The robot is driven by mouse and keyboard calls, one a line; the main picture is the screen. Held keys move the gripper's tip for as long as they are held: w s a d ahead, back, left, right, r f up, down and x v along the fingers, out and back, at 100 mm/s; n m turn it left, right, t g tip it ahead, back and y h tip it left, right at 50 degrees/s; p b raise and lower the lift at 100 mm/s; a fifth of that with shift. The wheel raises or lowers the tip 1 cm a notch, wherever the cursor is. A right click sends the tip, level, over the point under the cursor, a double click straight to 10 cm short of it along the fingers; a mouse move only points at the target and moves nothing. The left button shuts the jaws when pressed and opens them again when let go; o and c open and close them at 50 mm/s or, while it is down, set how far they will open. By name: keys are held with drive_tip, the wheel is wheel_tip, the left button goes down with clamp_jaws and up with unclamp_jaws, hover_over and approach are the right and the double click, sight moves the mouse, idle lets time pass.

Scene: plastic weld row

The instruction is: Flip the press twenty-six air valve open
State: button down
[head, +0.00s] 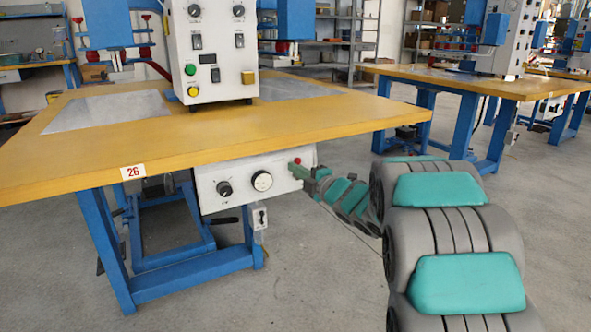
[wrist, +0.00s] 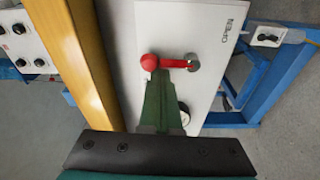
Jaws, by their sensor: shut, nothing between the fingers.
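The press table carries a red "26" label (head: 133,172) on its wooden edge. Beneath it hangs a white valve panel (head: 240,201), also in the wrist view (wrist: 125,22). In the wrist view the red valve lever (wrist: 171,62) runs from a grey pivot (wrist: 193,62) toward the table edge and ends in a round red knob. The word OPEN (wrist: 229,30) is printed on the pivot's far side from the knob. My gripper (wrist: 160,78) is shut and empty, its green fingertips at the lever near the knob; I cannot tell whether they touch. It reaches the panel's right end in the head view (head: 300,172).
The wooden tabletop (wrist: 88,70) runs close beside the lever. A gauge (head: 262,181) and a black knob (head: 224,189) sit on the panel. Blue table legs (head: 105,250) stand below. A small switch box (head: 259,216) hangs below the panel. The floor in front is clear.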

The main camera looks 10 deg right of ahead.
sight(305, 166)
drive_tip(key=shift+r, duration=0.1)
drive_tip(key=d+m+p, duration=0.1)
drive_tip(key=m+p, duration=0.1)
drive_tip(key=m, duration=0.1)
drive_tip(key=d+m+p, duration=0.1)
drive_tip(key=m+p, duration=0.1)
drive_tip(key=w+m+t+p, duration=0.1)
drive_tip(key=m+p, duration=0.1)
drive_tip(key=m, duration=0.1)
drive_tip(key=shift+d+r+m, duration=0.1)
drive_tip(key=shift+d+m, duration=0.2)
drive_tip(key=shift+d, duration=0.1)
drive_tip(key=m+p, duration=0.1)
drive_tip(key=m, duration=0.2)
drive_tip(key=d+f+m+h+p, duration=0.1)
drive_tip(key=m, duration=0.2)
drive_tip(key=d+f+m+t+p, duration=0.1)
drive_tip(key=m+p, duration=0.1)
drive_tip(key=m, duration=0.1)
drive_tip(key=shift+w+h, duration=0.3)
drive_tip(key=shift+f, duration=0.2)
drive_tip(key=shift+d, duration=0.1)
drive_tip(key=shift+f, duration=0.1)
